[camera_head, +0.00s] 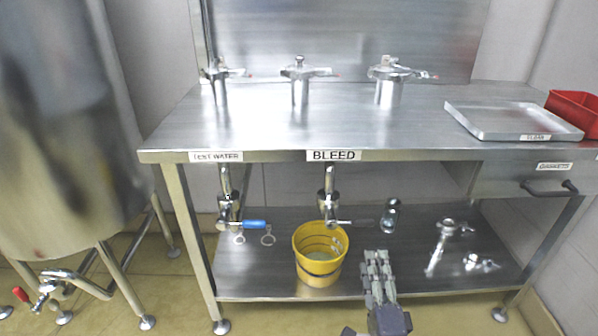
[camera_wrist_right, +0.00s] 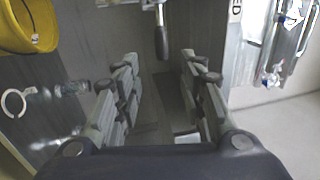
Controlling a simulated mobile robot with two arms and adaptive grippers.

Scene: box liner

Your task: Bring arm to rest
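My right gripper (camera_head: 379,262) shows at the lower middle of the head view, in front of the steel bench's lower shelf and to the right of the yellow bucket. In the right wrist view its two fingers stand apart with nothing between them (camera_wrist_right: 160,68). The handle of a valve (camera_wrist_right: 161,42) shows beyond the fingertips there. I cannot tell how far it is from them. My left gripper is not in either view.
The steel bench (camera_head: 270,125) has a lower shelf (camera_head: 400,268) with a yellow bucket (camera_head: 320,255) and metal fittings. Two valves hang under the top, the bleed valve (camera_head: 328,205) near my gripper. A steel tank (camera_head: 60,150) stands left. Floor shows in front.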

